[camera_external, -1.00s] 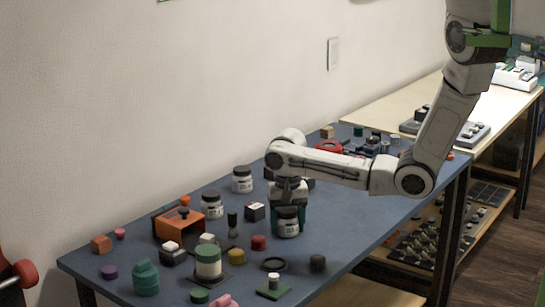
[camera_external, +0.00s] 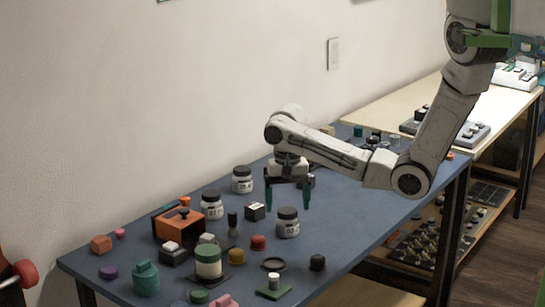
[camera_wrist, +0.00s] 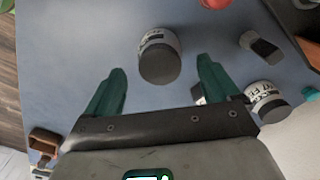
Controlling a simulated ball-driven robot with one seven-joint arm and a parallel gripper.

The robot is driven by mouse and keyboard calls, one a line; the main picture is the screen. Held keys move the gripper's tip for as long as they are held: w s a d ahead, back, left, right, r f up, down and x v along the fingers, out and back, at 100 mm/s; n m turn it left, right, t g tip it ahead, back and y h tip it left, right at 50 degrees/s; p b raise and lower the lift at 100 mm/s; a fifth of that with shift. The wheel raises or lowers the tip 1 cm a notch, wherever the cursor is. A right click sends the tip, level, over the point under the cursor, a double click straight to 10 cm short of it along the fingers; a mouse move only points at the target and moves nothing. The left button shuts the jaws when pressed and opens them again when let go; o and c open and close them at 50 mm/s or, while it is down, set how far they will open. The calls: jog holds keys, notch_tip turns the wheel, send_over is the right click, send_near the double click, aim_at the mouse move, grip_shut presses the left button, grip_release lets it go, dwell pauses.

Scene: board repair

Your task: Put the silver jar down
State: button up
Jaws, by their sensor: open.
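The silver jar (camera_external: 287,224), with a dark lid and a white label, stands upright on the blue tabletop (camera_external: 345,225) near the middle. My gripper (camera_external: 287,200) is raised just above the jar, open and empty, its two green fingers pointing down. In the wrist view the jar (camera_wrist: 159,60) lies between and a little beyond the fingertips, apart from both.
Two similar jars stand behind to the left, one nearer (camera_external: 211,205) and one farther back (camera_external: 242,180). The table's right part has free room.

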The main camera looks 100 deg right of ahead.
aim_at(287, 210)
notch_tip(287, 210, up, 5)
jog(key=shift+r, duration=0.15)
jog(key=shift+a+r, duration=0.15)
jog(key=s+a+f+n, duration=0.1)
jog(key=a+f+n, duration=0.1)
jog(key=a, duration=0.6)
jog(key=s+a+f+n, duration=0.1)
jog(key=a+f+n, duration=0.1)
jog(key=a+n, duration=0.3)
jog(key=s+a+f+n+t+y, duration=0.1)
jog(key=a+n, duration=0.3)
jog(key=a, duration=0.8)
jog(key=shift+s+f, duration=0.15)
jog(key=shift+f, duration=0.4)
jog(key=s+a+r+n+h, duration=0.1)
jog(key=s+a+n, duration=0.1)
jog(key=s+n, duration=0.4)
jog(key=shift+s, duration=1.4)
jog(key=shift+a, duration=0.15)
jog(key=shift+o, duration=0.3)
